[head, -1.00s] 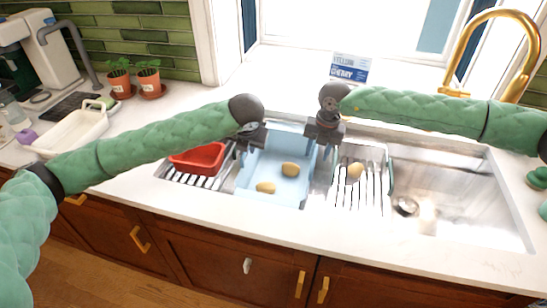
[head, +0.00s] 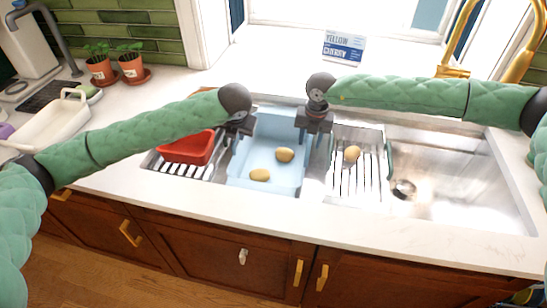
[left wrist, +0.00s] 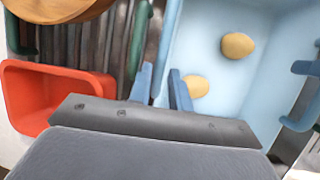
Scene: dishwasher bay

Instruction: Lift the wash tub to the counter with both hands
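The wash tub (head: 292,179) is light blue and sits in the sink with two potatoes (head: 285,155) (head: 260,175) inside; its floor also shows in the left wrist view (left wrist: 262,78). My left gripper (head: 235,137) is at the tub's left side, pointing down. In the left wrist view its two fingers (left wrist: 160,80) stand apart on either side of the tub's left wall, with a gap between them. My right gripper (head: 315,132) points down at the tub's right side, its fingers apart near the rim. The contact of its fingertips with the tub is hidden.
A red bin (head: 187,147) sits left of the tub. A rack with one potato (head: 352,153) is on the right, then a bare steel basin (head: 450,185). A gold faucet (head: 458,40) stands behind. White counter (head: 220,205) runs in front; a cream tray (head: 45,125) lies left.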

